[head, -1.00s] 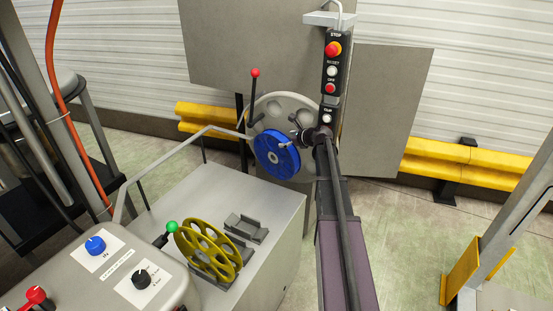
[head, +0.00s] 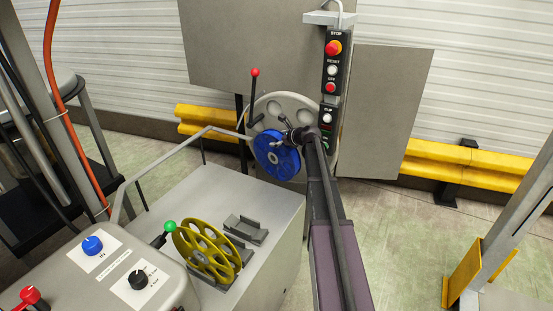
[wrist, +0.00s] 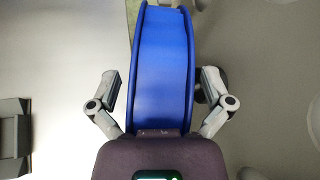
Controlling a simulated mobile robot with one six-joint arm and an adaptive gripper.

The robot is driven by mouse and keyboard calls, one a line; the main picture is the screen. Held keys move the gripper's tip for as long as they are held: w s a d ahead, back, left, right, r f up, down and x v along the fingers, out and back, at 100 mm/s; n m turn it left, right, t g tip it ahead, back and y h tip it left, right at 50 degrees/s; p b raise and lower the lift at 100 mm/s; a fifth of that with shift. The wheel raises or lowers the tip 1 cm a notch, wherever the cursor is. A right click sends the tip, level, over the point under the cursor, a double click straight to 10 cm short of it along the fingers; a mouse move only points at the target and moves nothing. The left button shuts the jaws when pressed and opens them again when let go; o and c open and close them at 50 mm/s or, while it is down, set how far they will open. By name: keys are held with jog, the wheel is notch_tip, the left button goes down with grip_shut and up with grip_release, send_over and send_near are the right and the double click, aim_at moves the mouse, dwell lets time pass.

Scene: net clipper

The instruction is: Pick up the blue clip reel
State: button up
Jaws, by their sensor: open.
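The blue clip reel (head: 276,155) sits upright in front of a round grey plate (head: 300,106) on the machine. My gripper (head: 291,137) is at the reel's upper right edge in the head view and hides part of it. In the wrist view the blue clip reel (wrist: 163,65) stands edge-on in the middle of the picture. My gripper (wrist: 160,110) is open there, with one finger on each side of the reel's rim. I cannot tell whether either finger touches it.
A yellow reel (head: 206,250) stands in a holder on the grey cabinet top (head: 265,195), with an empty grey holder (head: 246,229) beside it. A red-knobbed lever (head: 254,95) rises left of the grey plate. A button panel (head: 333,80) hangs close above my arm.

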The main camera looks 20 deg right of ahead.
dwell(0.5)
jog(key=c, duration=1.2)
